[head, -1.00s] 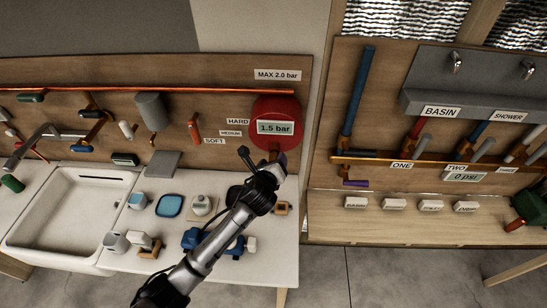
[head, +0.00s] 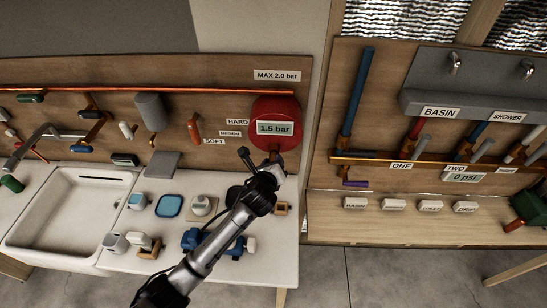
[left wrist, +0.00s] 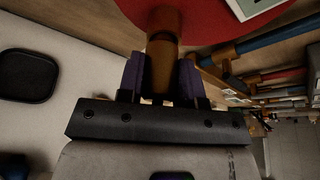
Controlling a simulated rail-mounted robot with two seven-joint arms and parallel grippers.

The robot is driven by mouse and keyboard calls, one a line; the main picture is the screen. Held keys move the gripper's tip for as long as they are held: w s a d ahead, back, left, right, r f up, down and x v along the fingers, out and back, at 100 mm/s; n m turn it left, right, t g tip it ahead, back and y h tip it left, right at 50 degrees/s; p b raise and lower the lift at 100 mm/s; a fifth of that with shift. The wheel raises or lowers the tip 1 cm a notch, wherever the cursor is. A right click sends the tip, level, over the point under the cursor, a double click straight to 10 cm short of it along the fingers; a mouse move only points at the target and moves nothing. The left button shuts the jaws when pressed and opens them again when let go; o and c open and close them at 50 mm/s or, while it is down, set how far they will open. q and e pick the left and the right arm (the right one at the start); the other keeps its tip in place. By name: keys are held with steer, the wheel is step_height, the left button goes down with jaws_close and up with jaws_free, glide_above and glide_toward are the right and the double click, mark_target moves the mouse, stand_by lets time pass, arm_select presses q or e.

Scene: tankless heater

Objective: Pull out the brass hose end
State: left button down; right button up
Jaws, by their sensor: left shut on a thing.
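The brass hose end (left wrist: 161,65) hangs below the red round vessel (head: 276,110), which bears a "1.5 bar" label. In the left wrist view the brass piece stands between the two dark purple fingers of my left gripper (left wrist: 161,80), which is shut on it. A wider copper-brown fitting shows just above it, against the red vessel. In the head view my left gripper (head: 274,160) is right under the vessel, and its wrist hides most of the hose end. My right gripper is not in view.
A white counter (head: 275,262) with a sink (head: 65,215) and several small items lies below and to the left. A wooden panel (head: 325,215) with pipes and labels stands to the right. A dark mat (left wrist: 28,75) shows in the left wrist view.

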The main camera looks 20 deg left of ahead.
arm_select(q)
steer(key=shift+s+p, duration=0.45)
steer(key=shift+s+d+p, duration=0.15)
steer(key=shift+s+p, duration=0.2)
steer(key=shift+s, duration=0.05)
stand_by(0.4)
steer(key=shift+s, duration=0.1)
steer(key=s+p, duration=0.1)
steer(key=s, duration=0.1)
steer(key=s+d+p, duration=0.1)
steer(key=s+p, duration=0.1)
steer(key=s, duration=0.1)
steer(key=shift+s+d+p, duration=0.3)
steer(key=shift+d+p, duration=0.1)
stand_by(0.3)
